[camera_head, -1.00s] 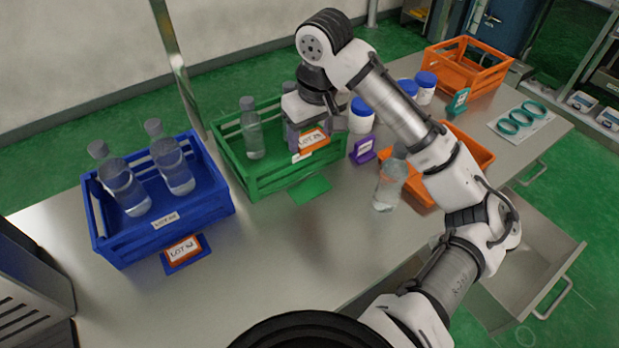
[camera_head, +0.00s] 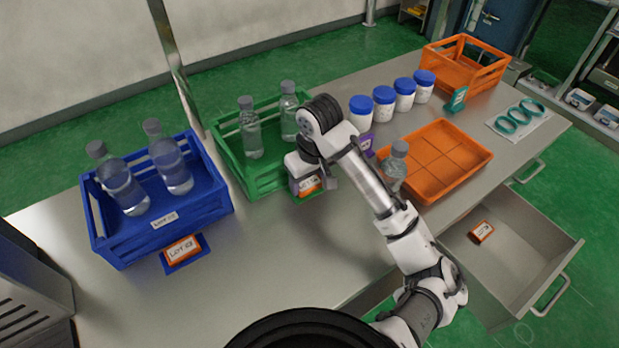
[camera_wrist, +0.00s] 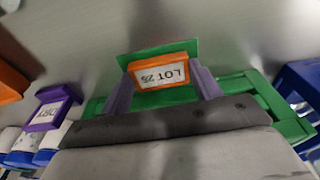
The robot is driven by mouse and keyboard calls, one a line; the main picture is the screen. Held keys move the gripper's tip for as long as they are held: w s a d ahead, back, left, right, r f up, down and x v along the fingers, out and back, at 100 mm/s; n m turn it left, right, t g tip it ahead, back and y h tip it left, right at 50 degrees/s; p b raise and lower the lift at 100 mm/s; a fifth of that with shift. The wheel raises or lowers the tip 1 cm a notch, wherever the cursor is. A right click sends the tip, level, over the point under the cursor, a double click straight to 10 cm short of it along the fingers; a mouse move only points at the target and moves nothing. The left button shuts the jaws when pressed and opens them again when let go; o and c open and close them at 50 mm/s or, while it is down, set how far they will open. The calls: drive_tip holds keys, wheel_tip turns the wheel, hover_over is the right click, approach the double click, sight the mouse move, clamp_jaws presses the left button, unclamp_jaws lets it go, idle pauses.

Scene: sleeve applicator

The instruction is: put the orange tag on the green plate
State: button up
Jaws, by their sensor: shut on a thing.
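My gripper (camera_head: 306,187) is shut on an orange tag (camera_head: 309,184) with a white "LOT" label, in front of the green crate. In the wrist view the tag (camera_wrist: 164,75) sits between the two grey fingers, its text upside down. The green plate (camera_wrist: 125,59) shows behind and around the tag in the wrist view. In the head view my gripper and the tag cover most of the plate. I cannot tell whether the tag touches it.
The green crate (camera_head: 226,163) and blue crate (camera_head: 120,255) hold bottles. Another orange tag (camera_head: 182,250) lies on a blue plate; one more (camera_head: 481,232) is in the open drawer (camera_head: 520,255). A purple tag (camera_head: 366,142), clear bottle (camera_head: 396,165) and orange tray (camera_head: 455,184) are right.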

drive_tip(key=shift+f, duration=0.2)
drive_tip(key=o, duration=0.9)
drive_tip(key=shift+o, duration=0.2)
drive_tip(key=shift+r, duration=0.1)
wheel_tip(320, 180, up, 12)
drive_tip(key=s+d, duration=0.1)
drive_tip(key=shift+s+r+b, duration=0.15)
drive_tip(key=shift+s+b, duration=0.1)
drive_tip(key=shift+b, duration=0.05)
